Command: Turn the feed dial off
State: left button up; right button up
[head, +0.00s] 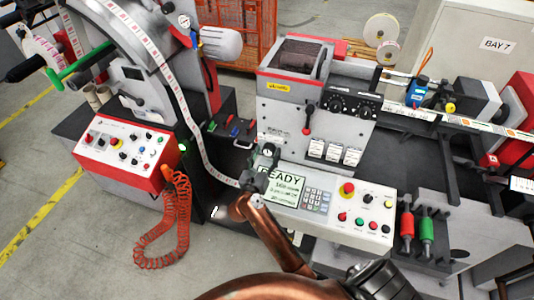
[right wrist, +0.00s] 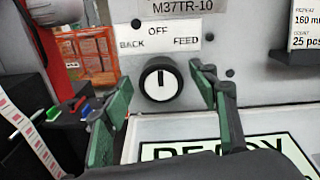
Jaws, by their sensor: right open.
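The feed dial (right wrist: 160,79) is a black round knob with a white ring on the grey machine face, below a label (right wrist: 160,42) reading BACK, OFF and FEED. My right gripper (right wrist: 163,88) is open, with one green-padded finger on each side of the dial in the picture. I see gaps between the fingers and the knob; the depth between them is hard to tell. In the head view my right gripper (head: 262,171) is near the machine panel, above the READY screen's left end. My left gripper is not in view.
The READY screen (head: 286,187) and keypad (head: 316,199) lie just below the dial, with coloured buttons (head: 346,190) to the right. A red control box (head: 125,150) with a coiled red cable (head: 170,225) stands left. A paper label strip (head: 180,100) runs down beside my right gripper.

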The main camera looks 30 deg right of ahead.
jog(key=v, duration=0.7)
jog(key=shift+s+a, duration=0.15)
jog(key=shift+a, duration=0.05)
dwell(0.4)
